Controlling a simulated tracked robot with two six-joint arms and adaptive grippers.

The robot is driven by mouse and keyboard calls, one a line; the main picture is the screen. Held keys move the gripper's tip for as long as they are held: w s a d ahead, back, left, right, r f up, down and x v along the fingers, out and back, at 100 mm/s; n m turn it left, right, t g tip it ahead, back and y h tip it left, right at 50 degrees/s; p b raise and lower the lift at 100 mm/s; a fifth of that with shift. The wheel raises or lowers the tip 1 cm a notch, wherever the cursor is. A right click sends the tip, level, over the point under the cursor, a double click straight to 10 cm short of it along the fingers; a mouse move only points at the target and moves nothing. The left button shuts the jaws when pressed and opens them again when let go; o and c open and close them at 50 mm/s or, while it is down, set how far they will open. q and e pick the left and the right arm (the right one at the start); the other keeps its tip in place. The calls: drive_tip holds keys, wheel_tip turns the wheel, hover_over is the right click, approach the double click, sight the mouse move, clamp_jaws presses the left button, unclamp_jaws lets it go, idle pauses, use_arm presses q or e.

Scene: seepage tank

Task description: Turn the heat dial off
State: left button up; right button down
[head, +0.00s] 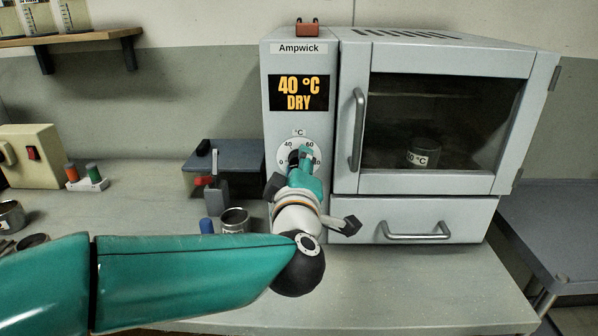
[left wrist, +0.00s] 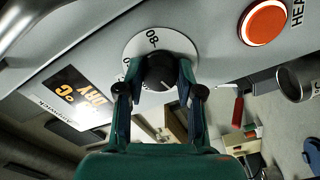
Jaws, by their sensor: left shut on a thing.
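The heat dial is a dark knob on a round white scale (head: 284,144) marked in °C, on the front panel of the grey Ampwick oven (head: 300,62). The display (head: 298,92) above it reads 40 °C DRY. My left gripper (head: 304,156) is shut on the dial and hides much of it in the head view. In the left wrist view both fingers close around the black knob (left wrist: 160,72). The knob's pointer position is not clear. My right gripper is not in view.
An orange-red round button (left wrist: 265,22) sits on the panel near the dial. The oven door (head: 358,130) is shut, with a can inside (head: 424,152). A metal cup (head: 235,220) and a grey stand (head: 240,155) are left of the oven. The bench front is clear.

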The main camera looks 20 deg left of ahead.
use_arm(q)
drive_tip(key=shift+f, duration=0.25)
drive_tip(key=o, duration=1)
drive_tip(key=shift+c, duration=0.2)
drive_tip(key=shift+o, duration=1)
drive_tip(key=shift+r, duration=0.15)
drive_tip(key=shift+s, duration=0.1)
drive_tip(key=v, duration=1.1)
drive_tip(key=shift+s, duration=0.4)
drive_tip(key=shift+d, duration=0.1)
